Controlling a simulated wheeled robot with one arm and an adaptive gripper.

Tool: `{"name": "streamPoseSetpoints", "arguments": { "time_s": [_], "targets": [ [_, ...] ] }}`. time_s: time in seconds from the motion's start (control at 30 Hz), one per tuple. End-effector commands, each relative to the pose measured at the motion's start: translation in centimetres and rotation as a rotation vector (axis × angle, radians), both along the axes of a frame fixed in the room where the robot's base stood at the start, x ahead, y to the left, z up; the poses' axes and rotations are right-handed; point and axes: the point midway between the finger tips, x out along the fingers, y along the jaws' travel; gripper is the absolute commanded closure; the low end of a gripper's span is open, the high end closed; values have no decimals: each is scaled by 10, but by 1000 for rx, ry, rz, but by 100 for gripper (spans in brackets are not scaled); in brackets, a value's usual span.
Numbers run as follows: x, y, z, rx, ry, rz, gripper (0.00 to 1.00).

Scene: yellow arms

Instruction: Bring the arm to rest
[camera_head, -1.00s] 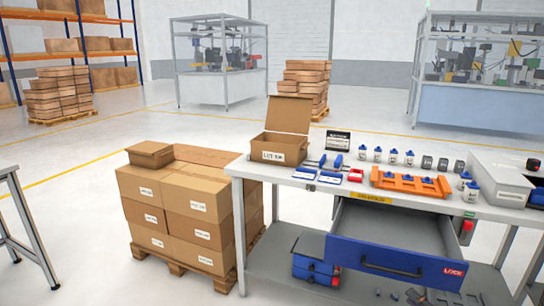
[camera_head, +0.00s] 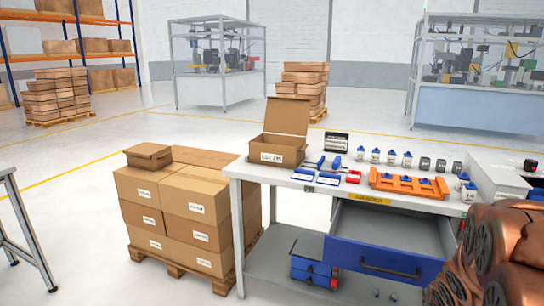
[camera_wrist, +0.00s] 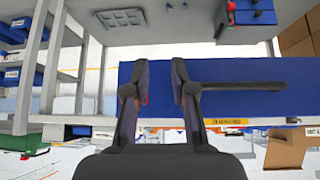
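My arm (camera_head: 493,254), orange-brown, shows large at the lower right of the head view and covers the right part of the drawer front. My gripper (camera_wrist: 160,70) shows in the wrist view with its two dark fingers apart and nothing held between them. The blue drawer front (camera_wrist: 150,95) lies behind the fingers, and its dark handle bar (camera_wrist: 245,86) extends to the right of them. Whether the right finger touches the bar I cannot tell. In the head view the drawer (camera_head: 345,250) is pulled open under the workbench. The gripper itself is not seen there.
The workbench (camera_head: 340,190) holds an open carton (camera_head: 280,146), an orange rack (camera_head: 408,185), blue-handled tools and several small bottles. Stacked cartons on a pallet (camera_head: 180,220) stand at its left.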

Motion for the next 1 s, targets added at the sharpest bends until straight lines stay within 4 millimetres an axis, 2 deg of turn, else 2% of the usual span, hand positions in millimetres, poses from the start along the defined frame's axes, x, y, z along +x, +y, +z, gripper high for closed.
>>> {"name": "streamPoseSetpoints", "arguments": {
  "time_s": [0.03,0.27,0.7,1.0],
  "targets": [
    [-10,10,9,-17,37,1,75],
    [-76,56,26,-32,257,16,75],
    [-228,180,51,113,667,226,75],
    [-303,234,66,210,835,397,75]
  ]
}}
